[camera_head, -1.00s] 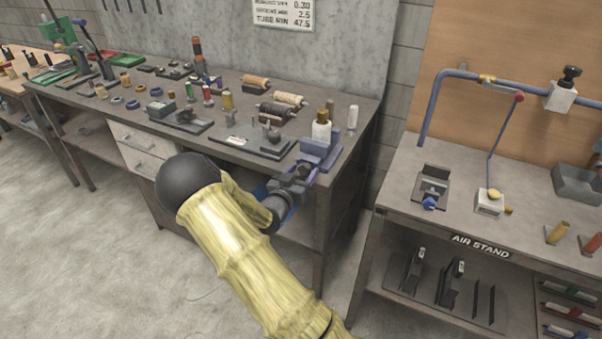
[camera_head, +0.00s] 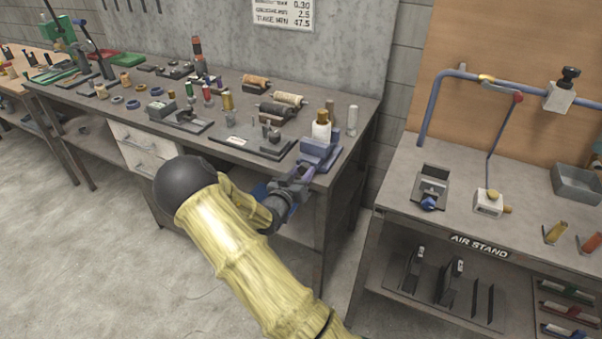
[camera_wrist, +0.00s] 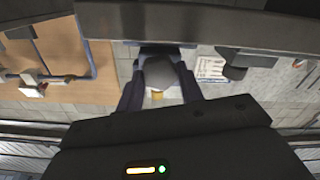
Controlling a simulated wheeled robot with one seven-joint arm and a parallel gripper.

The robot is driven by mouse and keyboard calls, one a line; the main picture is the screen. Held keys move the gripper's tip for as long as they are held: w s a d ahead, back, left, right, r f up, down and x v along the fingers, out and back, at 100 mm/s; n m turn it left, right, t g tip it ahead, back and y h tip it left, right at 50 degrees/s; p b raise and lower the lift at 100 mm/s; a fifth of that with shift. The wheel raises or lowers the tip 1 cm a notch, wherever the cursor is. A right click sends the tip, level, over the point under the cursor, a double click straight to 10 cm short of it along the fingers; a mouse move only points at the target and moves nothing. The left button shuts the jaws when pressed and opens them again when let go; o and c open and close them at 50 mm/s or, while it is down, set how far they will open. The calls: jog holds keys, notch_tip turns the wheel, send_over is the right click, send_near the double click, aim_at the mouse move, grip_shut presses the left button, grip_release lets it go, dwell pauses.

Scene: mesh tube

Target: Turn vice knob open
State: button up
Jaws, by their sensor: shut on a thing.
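The vice (camera_head: 316,150) is a blue-grey block at the front right corner of the grey workbench. A white bottle with a gold cap (camera_head: 321,127) stands upright at it. My gripper (camera_head: 303,175) is at the vice's front, by the bench edge, shut on the vice knob. In the head view the knob is mostly hidden by the fingers. In the wrist view a rounded dark grey piece, seemingly the knob (camera_wrist: 159,73), sits between my two dark fingers.
Spools, small bottles and fixtures crowd the workbench (camera_head: 225,138) left of the vice. The air stand table (camera_head: 400,198) stands to the right, across a narrow gap. Open floor (camera_head: 90,250) lies at left front.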

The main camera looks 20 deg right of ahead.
jog(key=o, duration=1)
jog(key=b+v, duration=0.1)
jog(key=v, duration=1.6)
jog(key=shift+s+a, duration=0.2)
